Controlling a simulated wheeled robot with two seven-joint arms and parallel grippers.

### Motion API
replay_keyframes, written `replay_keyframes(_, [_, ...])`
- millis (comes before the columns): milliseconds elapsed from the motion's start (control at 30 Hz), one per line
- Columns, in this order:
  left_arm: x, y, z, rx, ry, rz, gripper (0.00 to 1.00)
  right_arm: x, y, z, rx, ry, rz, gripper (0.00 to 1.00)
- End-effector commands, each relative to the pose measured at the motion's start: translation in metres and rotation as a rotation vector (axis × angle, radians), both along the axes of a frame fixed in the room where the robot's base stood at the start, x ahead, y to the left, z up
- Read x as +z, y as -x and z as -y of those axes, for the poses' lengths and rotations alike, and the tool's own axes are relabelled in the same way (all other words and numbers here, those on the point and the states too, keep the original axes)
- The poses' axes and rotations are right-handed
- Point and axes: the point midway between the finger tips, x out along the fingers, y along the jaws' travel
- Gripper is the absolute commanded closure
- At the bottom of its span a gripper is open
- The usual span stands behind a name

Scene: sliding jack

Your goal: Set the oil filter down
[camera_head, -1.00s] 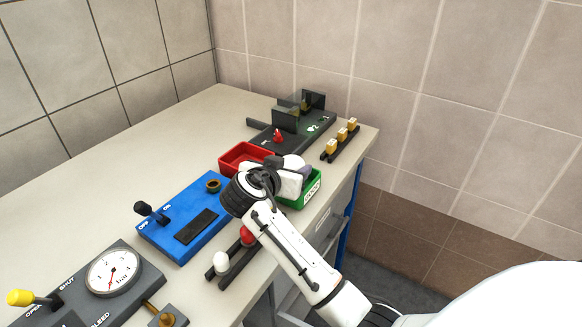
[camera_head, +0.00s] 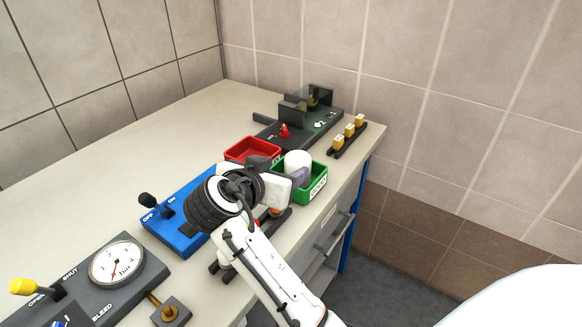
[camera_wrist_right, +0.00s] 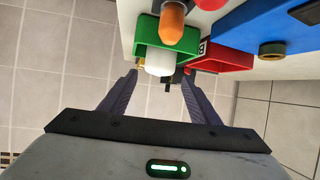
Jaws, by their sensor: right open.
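The oil filter appears to be the white cylinder (camera_head: 298,166) standing upright in the green bin (camera_head: 316,190). In the right wrist view the white cylinder (camera_wrist_right: 160,62) shows at the green bin (camera_wrist_right: 138,38), beyond my fingertips. My right gripper (camera_wrist_right: 159,80) is open, with its two dark fingers spread wide and nothing held between them. In the head view my right gripper (camera_head: 270,170) is just left of the white cylinder, and its fingers are partly hidden by the wrist. My left gripper is not in view.
A red bin (camera_head: 252,149) adjoins the green one. A dark rack with a red and an orange piece (camera_wrist_right: 172,22) is partly behind my arm. A blue switch panel (camera_head: 170,235) and gauge panel (camera_head: 145,262) stand left. A dark fixture (camera_head: 310,105) stands at the back.

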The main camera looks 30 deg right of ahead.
Motion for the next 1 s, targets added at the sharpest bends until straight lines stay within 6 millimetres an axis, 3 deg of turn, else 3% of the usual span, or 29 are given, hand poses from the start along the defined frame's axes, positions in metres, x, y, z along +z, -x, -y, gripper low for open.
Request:
replay_keyframes(233, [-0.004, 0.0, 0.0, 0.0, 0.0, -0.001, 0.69, 0.01, 0.012, -0.018, 0.0, 0.0, -0.001, 0.43])
replay_keyframes(633, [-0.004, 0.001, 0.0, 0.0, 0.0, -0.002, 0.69, 0.011, 0.011, -0.013, 0.012, 0.026, -0.001, 0.43])
replay_keyframes(867, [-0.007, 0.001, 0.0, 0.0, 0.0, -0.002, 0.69, 0.017, -0.005, 0.035, 0.149, 0.299, -0.028, 0.43])
replay_keyframes(1000, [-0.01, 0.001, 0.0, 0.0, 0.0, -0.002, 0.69, 0.004, 0.02, 0.093, 0.135, 0.54, -0.122, 0.43])
